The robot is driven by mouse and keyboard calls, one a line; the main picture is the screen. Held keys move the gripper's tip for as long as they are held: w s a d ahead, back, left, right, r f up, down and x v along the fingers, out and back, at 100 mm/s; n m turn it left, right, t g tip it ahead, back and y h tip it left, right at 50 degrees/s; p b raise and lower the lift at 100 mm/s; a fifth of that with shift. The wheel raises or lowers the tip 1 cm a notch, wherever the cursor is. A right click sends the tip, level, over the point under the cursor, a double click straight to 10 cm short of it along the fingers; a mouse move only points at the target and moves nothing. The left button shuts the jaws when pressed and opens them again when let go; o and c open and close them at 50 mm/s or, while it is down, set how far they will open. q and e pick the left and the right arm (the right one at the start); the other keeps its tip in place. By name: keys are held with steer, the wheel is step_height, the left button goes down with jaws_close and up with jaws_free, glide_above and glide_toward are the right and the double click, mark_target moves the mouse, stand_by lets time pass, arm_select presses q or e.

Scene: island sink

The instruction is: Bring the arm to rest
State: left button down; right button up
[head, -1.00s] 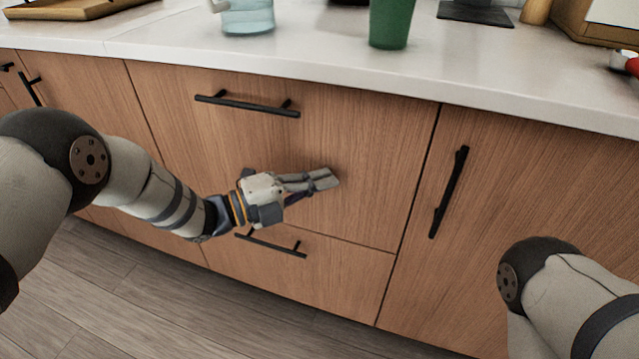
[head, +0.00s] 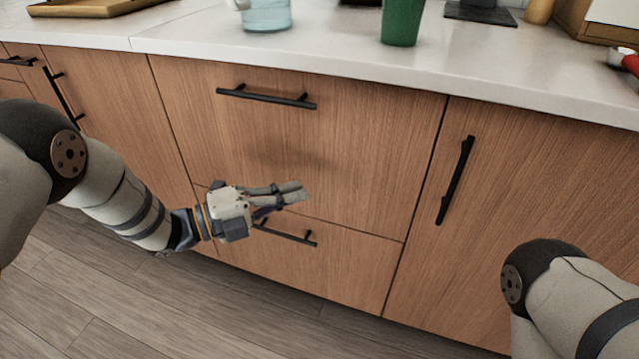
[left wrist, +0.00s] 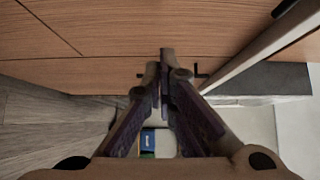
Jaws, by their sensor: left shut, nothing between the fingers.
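My left gripper (head: 297,191) is shut and empty in the head view. It is in front of the wooden drawer fronts, near the seam between the upper and lower drawer. In the left wrist view its fingertips (left wrist: 165,58) are together with nothing between them. Of my right arm (head: 575,305), only a part shows at the lower right of the head view; its gripper is out of view.
The upper drawer (head: 330,150) and lower drawer (head: 345,265) are closed. Black handles (head: 266,97) stick out. The white countertop (head: 330,55) holds a green cup (head: 402,22) and a glass pitcher (head: 266,14). Wooden floor (head: 120,290) is clear at the lower left.

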arm_select(q)
steer(key=s+a+f+n+y+p, duration=0.3)
steer(key=s+a+f+n+y, duration=0.25)
steer(key=s+n, duration=0.35)
steer(key=s+a+f+n+y+p, duration=0.45)
steer(key=s+f+n, duration=0.3)
steer(key=n, duration=0.25)
steer(key=s+a+r+n+g+y+p, duration=0.1)
steer(key=s+a+r+n+g+y, duration=0.1)
steer(key=s, duration=0.9)
steer(key=s+a+r+n+g+y+p, duration=0.1)
steer(key=s+n+g, duration=0.3)
steer(key=s, duration=0.7)
steer(key=s+a+r+n+g+y+p, duration=0.2)
steer(key=s+n, duration=0.4)
steer(key=s, duration=0.5)
steer(key=shift+s+a+r+n+g+y, duration=0.3)
steer(key=shift+a+g+y, duration=0.4)
steer(key=shift+a+g, duration=0.35)
arm_select(e)
steer(key=w+r+t, duration=0.3)
steer(key=w+r, duration=0.6)
steer(key=r, duration=0.3)
steer(key=shift+w+t, duration=0.35)
steer(key=shift+t, duration=0.05)
